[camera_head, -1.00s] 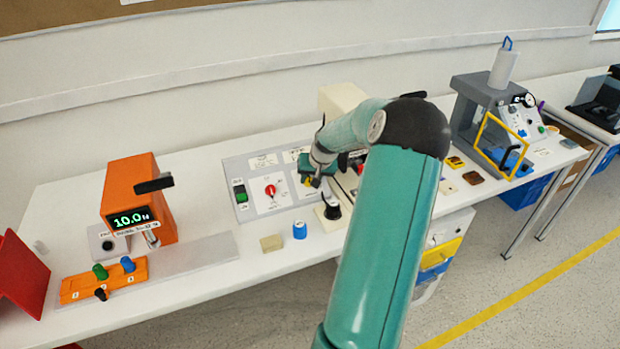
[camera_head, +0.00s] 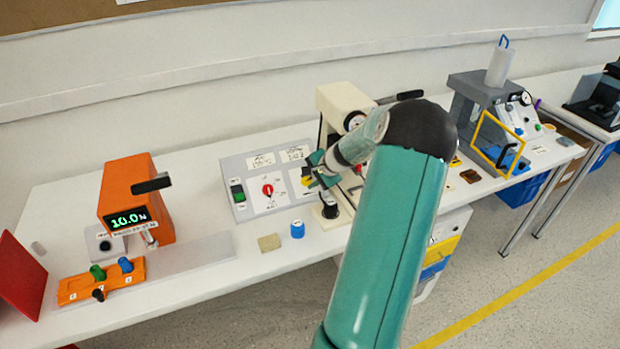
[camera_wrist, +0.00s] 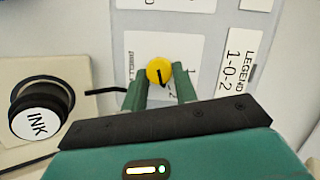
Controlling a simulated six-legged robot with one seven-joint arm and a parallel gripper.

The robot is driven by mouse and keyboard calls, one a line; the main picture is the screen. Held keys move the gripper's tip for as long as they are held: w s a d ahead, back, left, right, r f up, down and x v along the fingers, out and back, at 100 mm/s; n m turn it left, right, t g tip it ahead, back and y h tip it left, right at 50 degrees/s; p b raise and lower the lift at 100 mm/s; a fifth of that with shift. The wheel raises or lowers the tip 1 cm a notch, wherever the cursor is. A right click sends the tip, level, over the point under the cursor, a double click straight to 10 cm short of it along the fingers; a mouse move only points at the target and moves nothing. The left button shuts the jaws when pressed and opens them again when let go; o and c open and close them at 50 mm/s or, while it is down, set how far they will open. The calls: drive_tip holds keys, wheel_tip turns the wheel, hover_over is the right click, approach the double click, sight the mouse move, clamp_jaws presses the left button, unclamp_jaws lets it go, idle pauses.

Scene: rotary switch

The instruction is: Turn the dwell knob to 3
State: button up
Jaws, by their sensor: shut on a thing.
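The dwell knob (camera_wrist: 159,71) is yellow with a dark pointer line, on a white card lettered DWELL in the wrist view. The line runs toward the lower side of that picture; I cannot tell which number it marks, as the scale is partly covered. In the head view the yellow knob (camera_head: 306,181) is small, on the grey control panel (camera_head: 231,166). My gripper (camera_wrist: 160,78) has a green finger on either side of the knob and is shut on it. In the head view my gripper (camera_head: 317,171) is at the panel's right side.
A cream machine (camera_head: 332,103) stands behind. A blue cap (camera_head: 297,229) and tan block (camera_head: 269,242) lie in front.

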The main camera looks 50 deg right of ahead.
drive_tip(key=m, duration=0.2)
drive_tip(key=m+t, duration=0.1)
drive_tip(key=m, duration=0.1)
drive_tip(key=shift+s+a+f, duration=0.15)
drive_tip(key=shift+f, duration=0.05)
drive_tip(key=shift+a+m+t+h, duration=0.1)
drive_tip(key=shift+m+t+h, duration=0.3)
drive_tip(key=shift+m, duration=0.9)
drive_tip(key=shift+a+m+t+h, duration=0.1)
drive_tip(key=shift+m+t+h, duration=0.25)
drive_tip(key=shift+m, duration=0.95)
drive_tip(key=o, duration=1)
drive_tip(key=shift+d, duration=0.1)
drive_tip(key=shift+c, duration=0.2)
drive_tip(key=v, duration=1.3)
drive_tip(key=shift+s+r, duration=0.25)
drive_tip(key=shift+s, duration=0.05)
